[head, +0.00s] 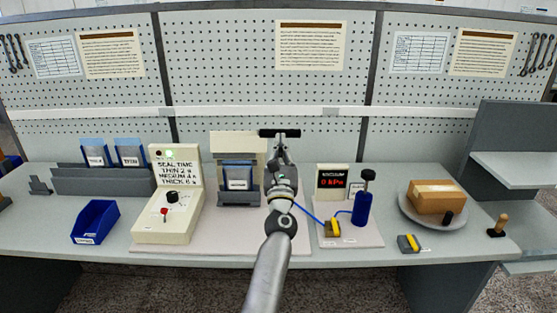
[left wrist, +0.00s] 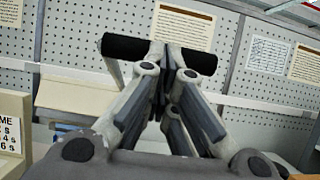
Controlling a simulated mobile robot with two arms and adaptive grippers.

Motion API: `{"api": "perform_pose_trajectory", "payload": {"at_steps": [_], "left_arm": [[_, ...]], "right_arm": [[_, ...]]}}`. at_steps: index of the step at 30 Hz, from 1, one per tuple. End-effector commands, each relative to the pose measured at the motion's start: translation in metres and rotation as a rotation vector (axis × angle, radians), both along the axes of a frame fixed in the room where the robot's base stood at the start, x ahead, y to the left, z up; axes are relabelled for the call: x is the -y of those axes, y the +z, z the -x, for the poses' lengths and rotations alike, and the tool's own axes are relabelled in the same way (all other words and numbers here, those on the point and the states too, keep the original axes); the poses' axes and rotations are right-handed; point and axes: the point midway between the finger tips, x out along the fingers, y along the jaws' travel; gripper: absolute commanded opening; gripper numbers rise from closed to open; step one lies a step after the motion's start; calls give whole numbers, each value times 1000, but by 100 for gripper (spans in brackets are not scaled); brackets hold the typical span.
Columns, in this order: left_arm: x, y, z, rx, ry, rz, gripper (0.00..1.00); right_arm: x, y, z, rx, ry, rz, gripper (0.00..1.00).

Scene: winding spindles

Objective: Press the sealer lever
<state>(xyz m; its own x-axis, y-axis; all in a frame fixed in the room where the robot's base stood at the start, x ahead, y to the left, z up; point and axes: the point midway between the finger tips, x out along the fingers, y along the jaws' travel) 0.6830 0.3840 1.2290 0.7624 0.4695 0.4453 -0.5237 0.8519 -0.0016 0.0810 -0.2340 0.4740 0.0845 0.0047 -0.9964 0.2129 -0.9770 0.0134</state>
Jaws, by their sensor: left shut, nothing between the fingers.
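The sealer (head: 222,142) is a beige frame on a pale base board at the middle of the bench. A labelled blue pouch (head: 238,178) stands in its opening. The lever's black crossbar (head: 266,133) is at the sealer's upper right. In the left wrist view the bar (left wrist: 125,46) shows on both sides of my fingertips. My left gripper (head: 281,144) is shut and empty, its fingertips overlapping the middle of the bar. I cannot tell whether they touch it. My right gripper is not in view.
A seal-time control box (head: 167,220) stands left of the sealer, with a blue bin (head: 95,221) beyond it. On the right are a vacuum display (head: 333,183), a blue pump (head: 361,210) and a box (head: 436,195) on a round plate. A pegboard closes the back.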

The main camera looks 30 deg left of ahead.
Motion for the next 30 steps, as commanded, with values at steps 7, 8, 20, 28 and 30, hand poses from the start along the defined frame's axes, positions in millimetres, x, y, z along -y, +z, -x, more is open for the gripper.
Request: {"api": "perform_pose_trajectory", "payload": {"at_steps": [7, 8, 20, 28, 30], "left_arm": [[-13, 65, -23, 1, -2, 2, 0], [-15, 70, -25, 1, -2, 1, 0], [-28, 107, -45, 4, 0, -3, 0], [-29, 109, -46, 5, 1, -4, 0], [-29, 109, -46, 5, 1, -4, 0]], "right_arm": [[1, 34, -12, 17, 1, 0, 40], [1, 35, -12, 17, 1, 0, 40], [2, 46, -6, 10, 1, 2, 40], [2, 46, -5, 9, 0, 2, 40], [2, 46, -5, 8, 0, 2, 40]]}}
